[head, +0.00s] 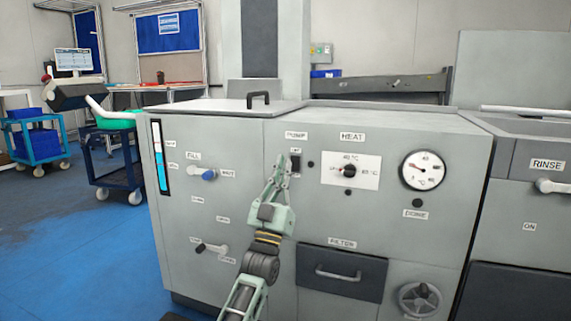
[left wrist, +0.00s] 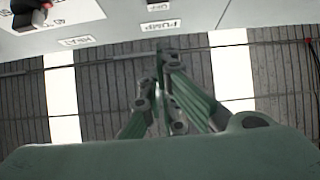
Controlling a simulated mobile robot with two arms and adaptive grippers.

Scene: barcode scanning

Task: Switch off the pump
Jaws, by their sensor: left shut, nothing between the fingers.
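The pump switch (head: 295,164) is a small dark rocker on the grey machine front. It sits below the PUMP label (head: 297,135) and a small label that reads OFF in the left wrist view (left wrist: 157,7). My left gripper (head: 282,160) is shut and empty, its tips just left of the switch in the head view. I cannot tell whether they touch the panel. In the left wrist view the closed fingers (left wrist: 163,48) point toward the upside-down PUMP label, and the switch itself is out of frame. The rocker's position is too small to read. My right gripper is not in view.
Right of the switch are the HEAT knob (head: 349,171) and a round gauge (head: 422,171). A filter drawer (head: 342,274) with a protruding handle is below. The fill lever (head: 203,174) is to the left. Blue floor (head: 80,245) lies open at left.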

